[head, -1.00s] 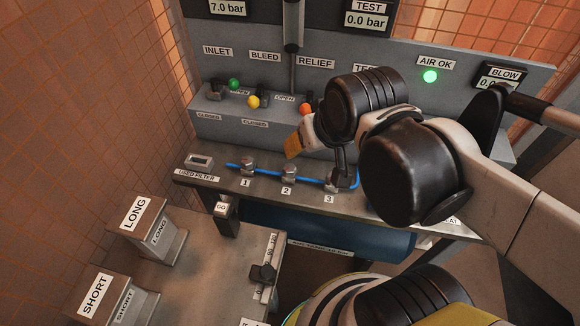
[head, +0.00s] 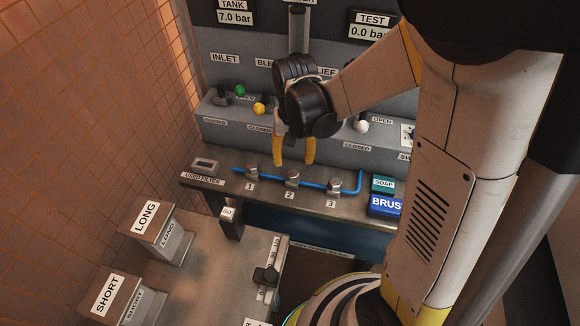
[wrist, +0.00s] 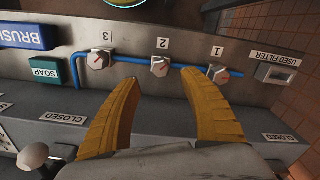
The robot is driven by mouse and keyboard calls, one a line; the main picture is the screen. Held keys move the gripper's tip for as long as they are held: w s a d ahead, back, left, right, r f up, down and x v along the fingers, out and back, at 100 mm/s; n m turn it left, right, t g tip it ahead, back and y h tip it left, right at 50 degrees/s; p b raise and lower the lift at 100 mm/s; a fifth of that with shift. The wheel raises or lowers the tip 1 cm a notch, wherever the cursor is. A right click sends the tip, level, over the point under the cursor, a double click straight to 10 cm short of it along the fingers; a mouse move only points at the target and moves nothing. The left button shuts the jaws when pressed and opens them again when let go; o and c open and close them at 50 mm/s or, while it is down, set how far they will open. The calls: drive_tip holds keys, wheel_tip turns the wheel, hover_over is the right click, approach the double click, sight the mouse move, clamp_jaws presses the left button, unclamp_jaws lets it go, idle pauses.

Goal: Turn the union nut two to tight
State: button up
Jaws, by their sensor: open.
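Union nut two (head: 291,178) is a small grey metal fitting on the blue pipe, above the label "2". It also shows in the wrist view (wrist: 160,66), with a red mark on its face, between nuts one (wrist: 218,73) and three (wrist: 99,59). My gripper (head: 294,160) has yellow fingers and points down above and behind nut two. In the wrist view its two fingers (wrist: 158,84) are spread wide with nothing between them. Nut two lies beyond the gap between the fingertips, apart from both.
The blue pipe (head: 270,181) runs along the bench and bends up beyond nut three. The valve panel (head: 225,119) with knobs stands behind my gripper. A soap box (head: 383,184) and brush box (head: 385,206) sit to the right, the used filter slot (head: 205,165) to the left.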

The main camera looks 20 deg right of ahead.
sight(293, 174)
wheel_tip(293, 174, down, 8)
drive_tip(key=b, duration=0.3)
drive_tip(key=shift+r, duration=0.1)
clamp_jaws()
